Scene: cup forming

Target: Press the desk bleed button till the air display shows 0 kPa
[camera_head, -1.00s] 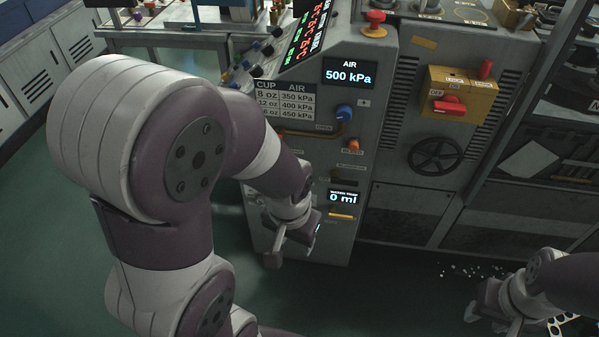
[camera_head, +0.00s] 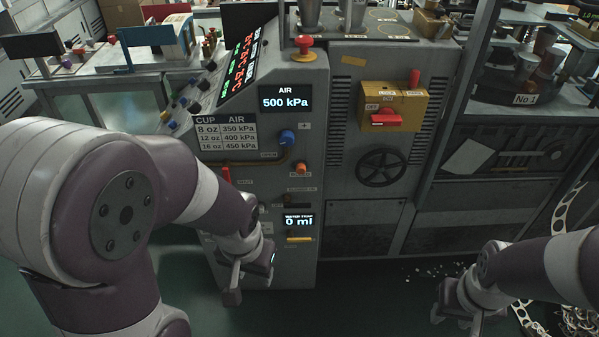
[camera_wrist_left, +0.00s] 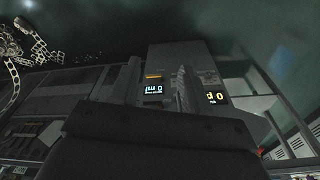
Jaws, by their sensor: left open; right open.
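The air display (camera_head: 286,99) on the grey machine panel reads 500 kPa. An orange button (camera_head: 301,168) sits below it and to the right, under a blue knob (camera_head: 287,138); its small label is too blurred to read. My left gripper (camera_head: 252,278) is open and empty, low in front of the panel and below the button, near the 0 ml display (camera_head: 298,221). In the left wrist view its two fingers (camera_wrist_left: 158,86) are apart, with the 0 ml display (camera_wrist_left: 154,89) upside down between them. My right gripper (camera_head: 456,312) is open and empty at the lower right.
A red mushroom button (camera_head: 304,44) tops the panel. A cup pressure table (camera_head: 226,132) and a red lever (camera_head: 226,175) are at its left. A yellow switch box (camera_head: 394,106) and a black handwheel (camera_head: 381,169) are to the right. White bits litter the floor (camera_head: 430,272).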

